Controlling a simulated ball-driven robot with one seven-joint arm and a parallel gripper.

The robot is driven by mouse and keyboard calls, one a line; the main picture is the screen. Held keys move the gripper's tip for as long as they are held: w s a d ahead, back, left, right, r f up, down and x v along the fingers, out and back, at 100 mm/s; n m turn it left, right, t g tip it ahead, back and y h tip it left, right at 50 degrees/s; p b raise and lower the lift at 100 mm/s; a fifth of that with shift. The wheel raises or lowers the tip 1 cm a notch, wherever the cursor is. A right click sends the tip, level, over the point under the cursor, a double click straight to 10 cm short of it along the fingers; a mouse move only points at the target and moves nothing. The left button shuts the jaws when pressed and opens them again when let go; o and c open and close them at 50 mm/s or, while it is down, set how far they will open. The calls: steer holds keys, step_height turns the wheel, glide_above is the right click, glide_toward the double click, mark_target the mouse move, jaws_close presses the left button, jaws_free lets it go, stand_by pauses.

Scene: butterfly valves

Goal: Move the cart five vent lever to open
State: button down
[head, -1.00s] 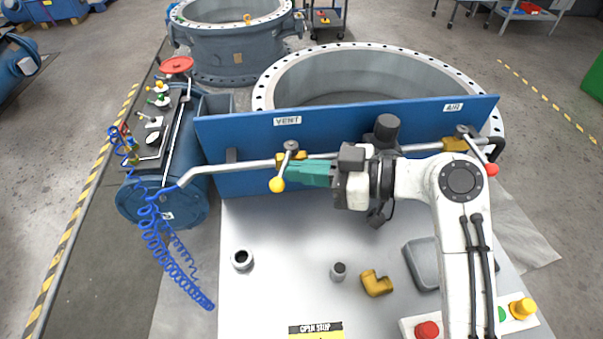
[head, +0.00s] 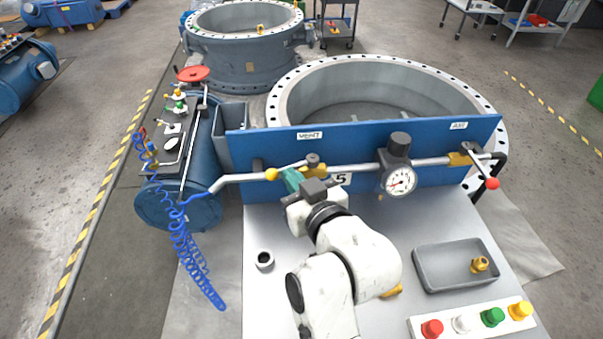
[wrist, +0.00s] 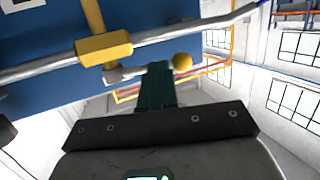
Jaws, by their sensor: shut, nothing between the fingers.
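The vent lever has a yellow ball knob (head: 271,174) and points left from its pivot (head: 313,160), lying nearly along the silver pipe under the VENT label (head: 310,135). In the wrist view the yellow knob (wrist: 182,62) shows just right of my fingertips, and the yellow valve body (wrist: 104,48) sits on the pipe to their left. My gripper (head: 288,178), with green fingers, is shut and empty. Its fingertips are at the lever between pivot and knob, close to the knob. Whether they touch it I cannot tell. My gripper hides part of the pipe and valve.
A pressure gauge (head: 401,180) and the air lever's red knob (head: 491,183) stand to the right on the same pipe. A grey tray (head: 455,268) and a button box (head: 473,322) are on the cart top. A blue coiled hose (head: 190,255) hangs at left.

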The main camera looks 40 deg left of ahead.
steer(key=shift+w+a, duration=0.1)
steer(key=shift+a, duration=0.9)
stand_by(0.3)
